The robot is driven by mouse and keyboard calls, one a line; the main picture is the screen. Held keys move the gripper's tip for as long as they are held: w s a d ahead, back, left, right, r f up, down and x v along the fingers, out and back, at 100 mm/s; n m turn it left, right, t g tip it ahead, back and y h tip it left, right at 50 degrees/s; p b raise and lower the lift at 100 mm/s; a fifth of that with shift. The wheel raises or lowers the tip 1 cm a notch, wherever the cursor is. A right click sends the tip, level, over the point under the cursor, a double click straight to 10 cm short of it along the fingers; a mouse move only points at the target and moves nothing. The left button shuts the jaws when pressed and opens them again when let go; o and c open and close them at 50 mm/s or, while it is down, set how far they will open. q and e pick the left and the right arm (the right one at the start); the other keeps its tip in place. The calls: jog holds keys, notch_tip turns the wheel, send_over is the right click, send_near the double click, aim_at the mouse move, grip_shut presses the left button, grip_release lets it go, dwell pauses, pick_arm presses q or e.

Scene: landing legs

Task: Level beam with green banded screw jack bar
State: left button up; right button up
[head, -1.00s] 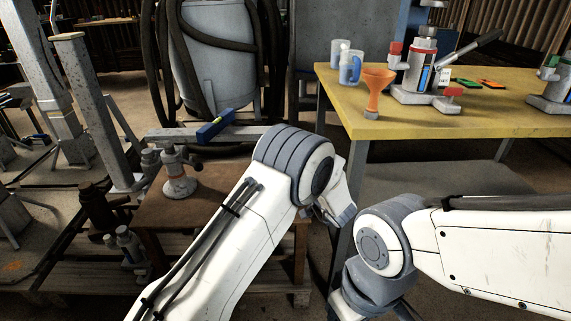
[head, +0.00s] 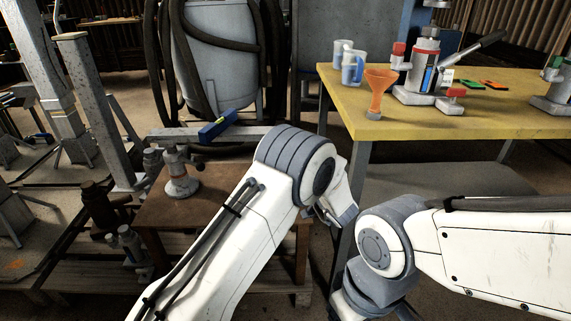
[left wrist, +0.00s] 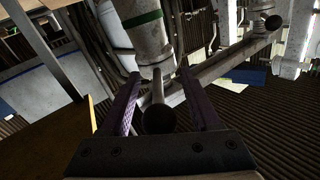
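The grey beam (head: 245,133) runs behind the low brown table in the head view, with a blue level (head: 217,126) on it. A grey screw jack (head: 181,177) stands on that table. In the left wrist view a green band (left wrist: 142,19) circles a grey jack post (left wrist: 150,45). A bar with a dark ball end (left wrist: 158,119) points toward the camera. My left gripper (left wrist: 160,103) is open, its purple fingers on either side of this bar with visible gaps. The level (left wrist: 245,74) also shows there. In the head view my left gripper is hidden; my right gripper is out of view.
A second ball-ended bar (left wrist: 272,23) shows in the left wrist view.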

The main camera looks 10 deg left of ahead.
pick_arm(q)
jog(key=p+v, duration=0.3)
jog(key=v, duration=0.7)
jog(key=shift+s+d, duration=0.15)
jog(key=shift+s, duration=0.1)
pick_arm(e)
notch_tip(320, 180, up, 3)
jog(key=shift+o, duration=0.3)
